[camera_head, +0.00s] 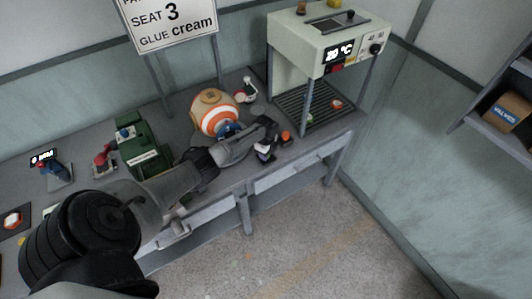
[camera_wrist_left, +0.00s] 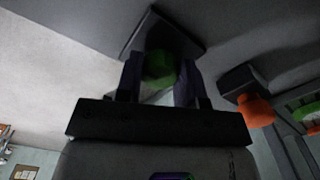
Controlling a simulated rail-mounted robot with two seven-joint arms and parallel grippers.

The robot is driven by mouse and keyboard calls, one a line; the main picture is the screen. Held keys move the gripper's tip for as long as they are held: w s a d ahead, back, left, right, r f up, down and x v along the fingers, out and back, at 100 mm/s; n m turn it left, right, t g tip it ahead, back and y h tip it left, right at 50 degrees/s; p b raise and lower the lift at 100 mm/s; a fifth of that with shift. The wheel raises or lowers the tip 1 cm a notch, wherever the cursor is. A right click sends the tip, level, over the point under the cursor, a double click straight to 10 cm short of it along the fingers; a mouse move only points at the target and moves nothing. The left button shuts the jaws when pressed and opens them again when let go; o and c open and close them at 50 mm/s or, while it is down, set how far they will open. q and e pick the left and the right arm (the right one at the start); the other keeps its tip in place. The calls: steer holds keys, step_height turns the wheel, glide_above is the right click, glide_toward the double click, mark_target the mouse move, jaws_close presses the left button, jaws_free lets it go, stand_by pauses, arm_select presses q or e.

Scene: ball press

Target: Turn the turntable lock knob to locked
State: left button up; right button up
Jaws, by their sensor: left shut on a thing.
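The green lock knob (camera_wrist_left: 159,67) sits on a dark square plate (camera_wrist_left: 160,32) in the left wrist view. My left gripper (camera_wrist_left: 158,76) has one finger on each side of it and is shut on it. In the head view my left gripper (camera_head: 265,150) is at the front edge of the bench, just left of an orange knob (camera_head: 286,136), and hides the green knob. The orange knob also shows in the left wrist view (camera_wrist_left: 256,109), right of the fingers and apart from them. The knob's lock marking cannot be read. My right gripper is not in view.
An orange-and-white ball (camera_head: 214,111) sits behind my left forearm, its support mostly hidden. A pale press-like machine (camera_head: 312,48) with a slatted base stands to the right. A green machine (camera_head: 140,146) stands to the left. The floor in front of the bench is clear.

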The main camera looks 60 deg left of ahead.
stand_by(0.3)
arm_select(q)
steer(key=o, duration=0.9)
steer(key=shift+r, duration=0.1)
steer(key=shift+r, duration=0.35)
step_height(320, 180, up, 13)
steer(key=shift+f+p, duration=0.1)
steer(key=shift+p, duration=1.15)
